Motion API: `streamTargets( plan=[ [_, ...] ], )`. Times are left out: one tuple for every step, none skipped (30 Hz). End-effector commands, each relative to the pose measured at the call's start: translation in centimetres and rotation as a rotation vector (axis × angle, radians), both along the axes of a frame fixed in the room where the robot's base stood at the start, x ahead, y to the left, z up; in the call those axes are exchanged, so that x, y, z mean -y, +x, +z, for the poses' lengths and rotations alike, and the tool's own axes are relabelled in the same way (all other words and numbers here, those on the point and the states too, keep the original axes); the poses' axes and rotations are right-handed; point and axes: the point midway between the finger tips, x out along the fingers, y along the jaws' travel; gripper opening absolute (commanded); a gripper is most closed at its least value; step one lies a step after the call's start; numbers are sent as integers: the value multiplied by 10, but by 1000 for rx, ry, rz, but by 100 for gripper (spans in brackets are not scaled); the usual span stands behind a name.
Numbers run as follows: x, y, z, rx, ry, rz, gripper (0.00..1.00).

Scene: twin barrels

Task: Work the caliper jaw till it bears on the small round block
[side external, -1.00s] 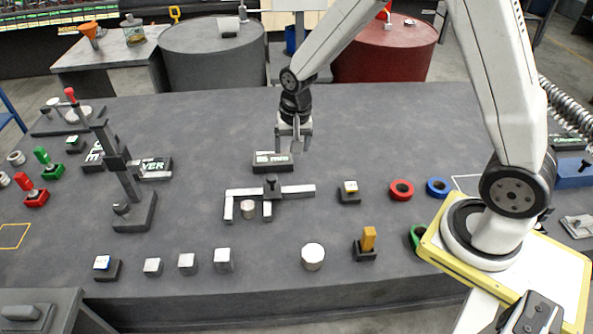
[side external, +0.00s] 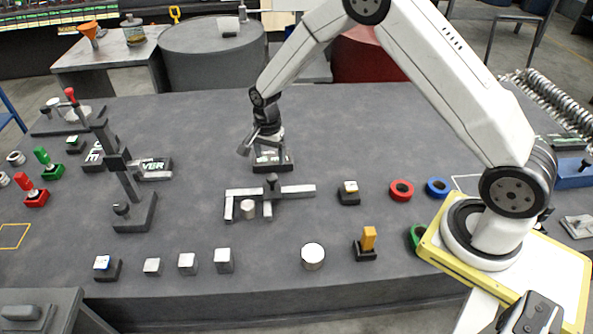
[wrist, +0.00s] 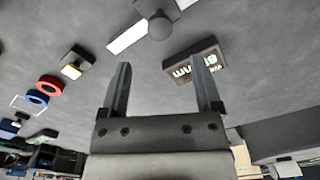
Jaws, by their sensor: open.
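The caliper (side external: 298,191) lies on the dark table, a grey bar with a fixed jaw (side external: 229,210) at its left end. Its sliding jaw (side external: 267,211) carries a dark round knob (side external: 272,180). The small round block (side external: 249,209) stands between the two jaws, with a narrow gap to the sliding jaw. My gripper (side external: 260,152) is open and empty, above the table behind the caliper, near a small display block (side external: 286,167). In the wrist view, my gripper (wrist: 160,68) has its fingers apart, with the knob (wrist: 160,27) and part of the bar (wrist: 127,37) beyond the fingertips. The block is out of that view.
A grey post stand (side external: 130,185) rises left of the caliper. A small block on a base (side external: 348,193), a red ring (side external: 401,190) and a blue ring (side external: 438,188) lie to the right. Several metal blocks stand along the front. Bare table surrounds the caliper.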

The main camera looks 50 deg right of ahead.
Motion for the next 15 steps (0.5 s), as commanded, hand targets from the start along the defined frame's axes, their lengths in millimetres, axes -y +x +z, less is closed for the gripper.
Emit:
streamTargets(
  plan=[
    [0,0,-3,-1,1,0,82],
    [0,0,-5,-2,0,1,82],
    [0,0,-7,-2,0,1,82],
    [0,0,-9,-2,0,1,82],
    [0,0,-12,-1,1,1,82],
    [0,0,-16,-1,1,1,82],
    [0,0,-19,-1,1,1,82],
    [0,0,-22,-1,1,1,82],
    [0,0,-26,-1,1,1,82],
    [0,0,-30,-1,1,1,82],
    [0,0,-34,-1,1,1,82],
    [0,0,-38,0,1,2,82],
    [0,0,-42,0,1,2,82],
    [0,-1,-45,-2,2,2,82],
    [0,-1,-50,-2,2,2,82]
  ],
)
